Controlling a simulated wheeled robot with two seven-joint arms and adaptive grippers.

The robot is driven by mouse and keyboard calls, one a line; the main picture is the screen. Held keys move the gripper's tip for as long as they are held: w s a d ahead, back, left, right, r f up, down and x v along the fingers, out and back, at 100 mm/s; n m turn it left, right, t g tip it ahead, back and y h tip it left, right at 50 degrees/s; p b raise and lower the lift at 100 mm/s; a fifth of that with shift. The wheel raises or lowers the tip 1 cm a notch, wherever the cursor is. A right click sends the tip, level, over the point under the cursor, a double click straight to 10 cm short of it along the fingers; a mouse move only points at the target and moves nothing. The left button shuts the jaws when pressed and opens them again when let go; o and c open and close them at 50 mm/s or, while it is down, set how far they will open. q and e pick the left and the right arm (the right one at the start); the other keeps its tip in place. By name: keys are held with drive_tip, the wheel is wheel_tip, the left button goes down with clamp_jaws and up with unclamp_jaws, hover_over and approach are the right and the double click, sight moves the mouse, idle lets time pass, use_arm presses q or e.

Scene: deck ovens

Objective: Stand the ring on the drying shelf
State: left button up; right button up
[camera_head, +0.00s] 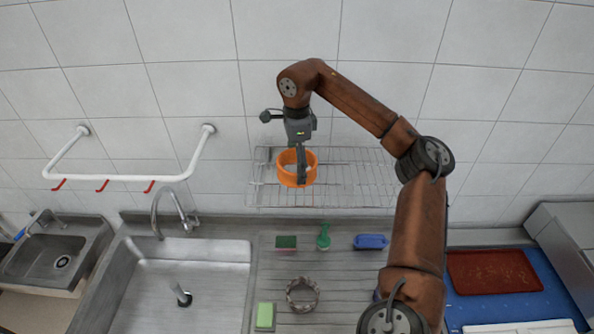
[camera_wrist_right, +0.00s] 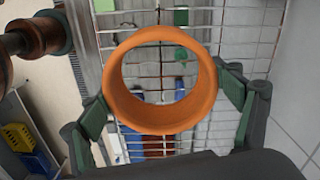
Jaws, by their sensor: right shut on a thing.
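The orange ring (camera_head: 286,178) is a short, wide open band. My right gripper (camera_head: 300,170) is shut on it and holds it over the left part of the wire drying shelf (camera_head: 350,182) on the tiled wall. In the right wrist view the ring (camera_wrist_right: 160,122) sits between the two green-padded fingers of the gripper (camera_wrist_right: 166,102), and the shelf's wires (camera_wrist_right: 250,38) show behind it and through its opening. I cannot tell whether the ring touches the wires. My left gripper is out of view.
Below the shelf, the counter holds a green scouring sponge (camera_head: 286,242), a green brush (camera_head: 323,238), a blue object (camera_head: 371,241), a grey ring-shaped item (camera_head: 302,294) and another sponge (camera_head: 265,316). A sink (camera_head: 190,275) is left. A white rail (camera_head: 120,178) juts from the wall. The shelf's right part is empty.

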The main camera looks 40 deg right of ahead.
drive_tip(key=shift+w+f+p, duration=0.2)
drive_tip(key=shift+f+p, duration=0.2)
drive_tip(key=shift+f, duration=0.2)
drive_tip(key=shift+w+f+p, duration=0.2)
drive_tip(key=shift+f+p, duration=0.2)
drive_tip(key=shift+f, duration=0.55)
drive_tip(key=shift+s+d+f, duration=0.1)
drive_tip(key=shift+s, duration=0.2)
drive_tip(key=shift+w+f, duration=0.1)
drive_tip(key=o, duration=0.8)
drive_tip(key=shift+w+f, duration=0.1)
drive_tip(key=o, duration=0.3)
drive_tip(key=shift+o, duration=0.4)
drive_tip(key=shift+r, duration=0.7)
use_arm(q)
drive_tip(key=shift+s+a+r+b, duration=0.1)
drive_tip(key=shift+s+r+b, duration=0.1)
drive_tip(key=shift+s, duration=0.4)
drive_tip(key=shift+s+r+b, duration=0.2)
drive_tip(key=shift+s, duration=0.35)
use_arm(e)
wheel_tip(320, 180, up, 11)
